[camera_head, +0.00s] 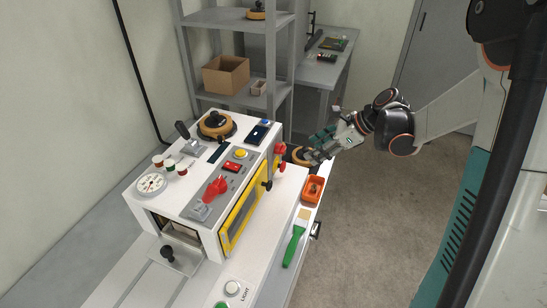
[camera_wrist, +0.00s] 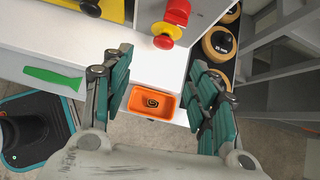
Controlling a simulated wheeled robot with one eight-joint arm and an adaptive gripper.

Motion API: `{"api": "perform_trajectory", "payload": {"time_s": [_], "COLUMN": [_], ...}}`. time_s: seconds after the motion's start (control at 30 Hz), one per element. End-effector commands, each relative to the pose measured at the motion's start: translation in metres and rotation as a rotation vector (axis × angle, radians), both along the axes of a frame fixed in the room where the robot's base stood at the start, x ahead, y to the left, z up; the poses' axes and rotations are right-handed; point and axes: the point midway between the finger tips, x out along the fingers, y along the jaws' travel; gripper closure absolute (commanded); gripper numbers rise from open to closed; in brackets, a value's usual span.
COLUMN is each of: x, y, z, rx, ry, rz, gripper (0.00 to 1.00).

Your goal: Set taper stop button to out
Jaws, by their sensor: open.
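A red mushroom-head button on a yellow collar (camera_wrist: 177,14) sticks out from the machine's side at the top of the wrist view, with a red head (camera_wrist: 163,41) in front. Red buttons (camera_head: 280,149) also show at the machine's right end in the head view. I cannot read a label to tell which is the taper stop button, nor whether it is in or out. My gripper (camera_wrist: 160,88) is open and empty, its teal fingers spread below the red button and apart from it. In the head view my gripper (camera_head: 322,143) is right of the machine.
The white machine (camera_head: 185,210) has a red lever (camera_head: 215,187) and a yellow-framed window (camera_head: 240,215). An orange tray (camera_head: 312,189) and a green-handled brush (camera_head: 294,243) lie on the ledge beside it. Grey shelves (camera_head: 240,20) stand behind. The floor at right is clear.

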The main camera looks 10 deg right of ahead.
Motion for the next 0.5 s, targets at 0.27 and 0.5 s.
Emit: {"api": "perform_trajectory", "payload": {"time_s": [0.27,0.5], "x": [0.009,0.022], "y": [-0.010,0.011], "z": [-0.019,-0.044], "rx": [0.066,0.065], "ry": [0.030,0.029], "rz": [-0.076,-0.071], "gripper": [0.46,0.46]}}
